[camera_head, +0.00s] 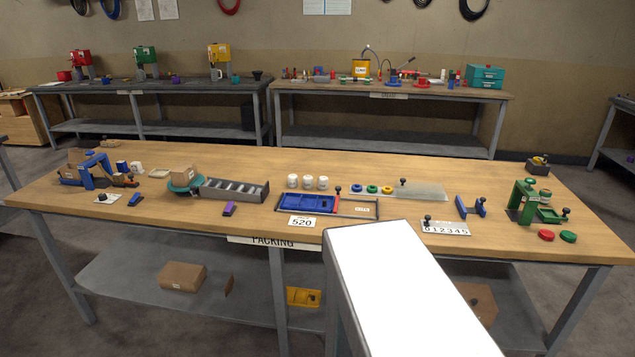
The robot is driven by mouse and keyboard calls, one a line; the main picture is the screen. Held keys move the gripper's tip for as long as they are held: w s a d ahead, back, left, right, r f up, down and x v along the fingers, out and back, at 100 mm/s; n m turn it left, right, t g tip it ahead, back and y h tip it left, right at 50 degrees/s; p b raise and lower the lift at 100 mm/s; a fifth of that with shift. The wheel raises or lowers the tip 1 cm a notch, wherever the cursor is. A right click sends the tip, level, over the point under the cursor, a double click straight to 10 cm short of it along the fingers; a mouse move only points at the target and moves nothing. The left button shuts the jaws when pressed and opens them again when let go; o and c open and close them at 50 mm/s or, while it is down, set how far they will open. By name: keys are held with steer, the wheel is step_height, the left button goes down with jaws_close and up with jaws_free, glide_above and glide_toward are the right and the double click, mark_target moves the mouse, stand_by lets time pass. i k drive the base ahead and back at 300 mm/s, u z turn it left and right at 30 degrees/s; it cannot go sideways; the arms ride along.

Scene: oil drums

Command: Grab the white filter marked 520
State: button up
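Three small white cylinders stand in a row near the middle of the packing table: a left one (292,181), a middle one (308,183) and a right one (323,183). They look like the filters, but any markings on them are too small to read. A white card reading 520 (302,222) lies at the table's front edge, before a blue tray (306,203). My gripper is not in view. A large white part of my own body fills the bottom centre and hides part of the table's front edge.
Two more benches stand behind. The table behind the white cylinders is clear.

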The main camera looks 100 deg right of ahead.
mark_target(308, 180)
steer(key=z, duration=0.05)
steer(key=k, duration=2.1)
steer(key=z, duration=0.7)
steer(key=i, duration=1.05)
